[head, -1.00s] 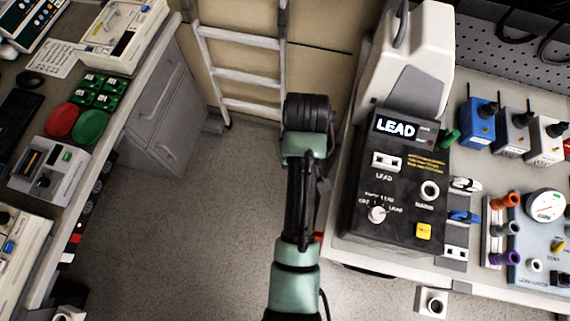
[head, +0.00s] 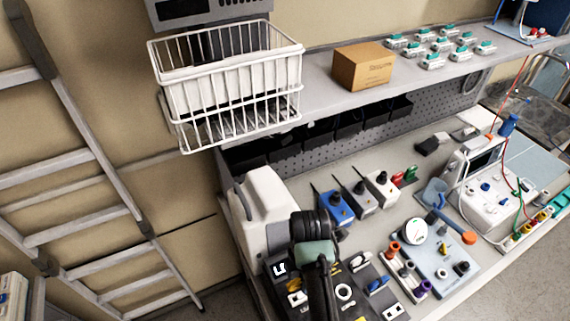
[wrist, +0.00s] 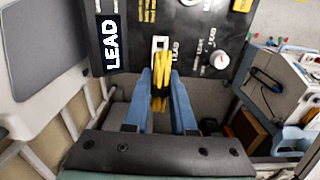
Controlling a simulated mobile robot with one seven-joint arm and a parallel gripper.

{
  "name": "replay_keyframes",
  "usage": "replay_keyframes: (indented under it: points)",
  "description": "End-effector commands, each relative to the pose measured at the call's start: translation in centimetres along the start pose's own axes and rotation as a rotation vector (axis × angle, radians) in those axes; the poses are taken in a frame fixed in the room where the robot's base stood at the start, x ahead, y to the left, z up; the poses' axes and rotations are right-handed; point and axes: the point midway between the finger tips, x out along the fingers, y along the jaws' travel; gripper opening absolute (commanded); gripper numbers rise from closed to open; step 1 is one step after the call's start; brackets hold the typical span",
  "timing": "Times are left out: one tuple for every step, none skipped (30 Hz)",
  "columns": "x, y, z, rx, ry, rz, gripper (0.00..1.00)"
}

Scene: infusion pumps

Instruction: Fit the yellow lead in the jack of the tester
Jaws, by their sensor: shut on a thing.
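The tester is a black panel (wrist: 128,22) with a lit display reading LEAD (wrist: 111,42), at the top of the wrist view. Its white jack (wrist: 159,42) is labelled LEAD. My gripper (wrist: 161,74) has its two blue fingers shut on the yellow lead (wrist: 160,84), right in front of the jack. The lead's yellow end overlaps the jack's lower part in this view. I cannot tell how deep it sits, if at all. In the head view my arm covers much of the tester (head: 280,268), and the fingers and lead are hidden.
A white housing (head: 262,205) stands behind the tester. Blue, grey and white boxes (head: 338,208) stand on the bench beside it. A gauge unit (head: 440,265) is to the right. A wire basket (head: 228,95) hangs above, and a ladder (head: 95,150) leans at left.

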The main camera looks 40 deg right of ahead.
Motion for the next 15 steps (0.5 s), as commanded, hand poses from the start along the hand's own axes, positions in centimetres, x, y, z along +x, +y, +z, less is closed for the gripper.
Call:
replay_keyframes:
  points:
    - [-0.1,0.0,0.2,-0.009,0.0,0.0,0.0]
    - [0.0,0.0,0.2,-0.013,0.0,0.0,0.0]
    - [0.1,0.0,0.2,-0.016,-0.001,0.0,0.0]
    - [0.3,0.0,0.2,-0.017,-0.001,0.001,0.0]
    - [0.5,0.0,0.2,-0.017,-0.001,0.001,0.0]
    - [0.7,0.0,0.2,-0.017,0.0,0.0,0.0]
    - [1.0,-0.1,0.2,-0.016,0.0,-0.001,0.0]
    - [1.2,-0.1,0.2,-0.016,0.0,-0.002,0.0]
    - [1.6,-0.1,0.2,-0.016,0.0,-0.001,0.0]
    - [1.9,-0.1,0.2,-0.015,0.0,-0.001,0.0]
    - [2.2,-0.1,0.2,-0.015,0.0,-0.002,0.0]
    - [3.2,-0.1,0.2,-0.014,0.0,0.0,0.0]
    - [3.6,-0.1,0.2,-0.014,0.0,0.0,0.0]
    - [4.0,-0.1,0.2,-0.014,0.0,0.0,0.0]
    - [4.5,-0.1,0.2,-0.013,-0.001,0.0,0.0]
